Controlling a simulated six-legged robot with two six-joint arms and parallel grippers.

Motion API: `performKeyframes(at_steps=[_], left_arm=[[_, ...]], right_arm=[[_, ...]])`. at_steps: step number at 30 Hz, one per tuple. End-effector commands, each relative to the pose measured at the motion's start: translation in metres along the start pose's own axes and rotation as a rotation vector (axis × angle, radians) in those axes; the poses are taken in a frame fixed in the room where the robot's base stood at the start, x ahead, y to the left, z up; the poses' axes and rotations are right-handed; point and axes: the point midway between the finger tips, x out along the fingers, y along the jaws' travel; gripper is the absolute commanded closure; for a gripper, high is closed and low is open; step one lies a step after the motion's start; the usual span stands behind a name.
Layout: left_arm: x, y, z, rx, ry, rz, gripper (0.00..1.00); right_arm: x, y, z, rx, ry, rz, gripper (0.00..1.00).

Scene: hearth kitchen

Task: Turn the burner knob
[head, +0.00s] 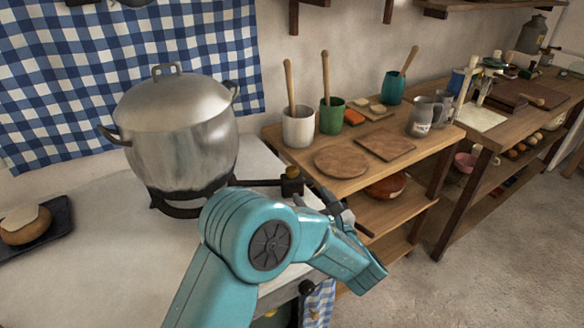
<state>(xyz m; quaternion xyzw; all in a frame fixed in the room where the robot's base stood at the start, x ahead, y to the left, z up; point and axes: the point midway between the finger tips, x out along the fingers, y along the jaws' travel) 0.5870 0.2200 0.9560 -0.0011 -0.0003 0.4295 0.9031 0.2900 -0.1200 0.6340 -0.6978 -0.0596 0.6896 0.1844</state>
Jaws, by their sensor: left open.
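A large lidded metal pot (182,135) stands on a dark burner (172,208) on the white counter. A dark pipe runs right from the burner to a small black block with a knob on top (291,182), at the counter's right edge. Another dark round knob (306,287) shows on the counter's front, below my arm. My left gripper (325,198) is dark, open and just right of the block. My teal arm hides part of it, and I cannot tell whether it touches the knob. My right gripper is out of view.
A dark tray (62,212) with a round bread-like item lies at far left. To the right, a wooden shelf table (290,158) holds a white cup (298,127), a green cup (331,116), boards and mugs. Floor at right (480,270) is clear.

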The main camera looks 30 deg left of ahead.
Motion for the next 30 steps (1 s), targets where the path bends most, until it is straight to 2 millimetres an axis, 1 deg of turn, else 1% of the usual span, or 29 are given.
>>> performKeyframes(at_steps=[1, 9, 12, 15, 18, 21, 29, 30], left_arm=[[0.014, 0.001, 0.002, 0.0, 0.0, 0.006, 0.37], [0.078, 0.002, 0.002, 0.001, 0.0, 0.006, 0.37], [0.098, 0.001, 0.001, 0.002, 0.0, 0.004, 0.37], [0.112, 0.001, 0.001, 0.002, 0.0, 0.003, 0.37], [0.121, 0.0, 0.0, 0.002, 0.0, 0.001, 0.37], [0.126, 0.0, 0.0, 0.003, 0.0, 0.0, 0.37], [0.127, 0.0, 0.0, 0.003, 0.0, 0.0, 0.37], [0.127, 0.0, 0.0, 0.003, 0.0, 0.0, 0.5]], right_arm=[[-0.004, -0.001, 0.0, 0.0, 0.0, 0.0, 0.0], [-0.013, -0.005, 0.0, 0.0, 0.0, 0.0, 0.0], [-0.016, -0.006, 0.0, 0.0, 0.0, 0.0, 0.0], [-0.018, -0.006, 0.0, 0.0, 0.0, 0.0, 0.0], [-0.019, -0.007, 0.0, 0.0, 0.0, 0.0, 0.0], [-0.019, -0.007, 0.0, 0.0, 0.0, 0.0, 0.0], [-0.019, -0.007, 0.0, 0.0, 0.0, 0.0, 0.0], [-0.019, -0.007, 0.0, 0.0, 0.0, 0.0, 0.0]])
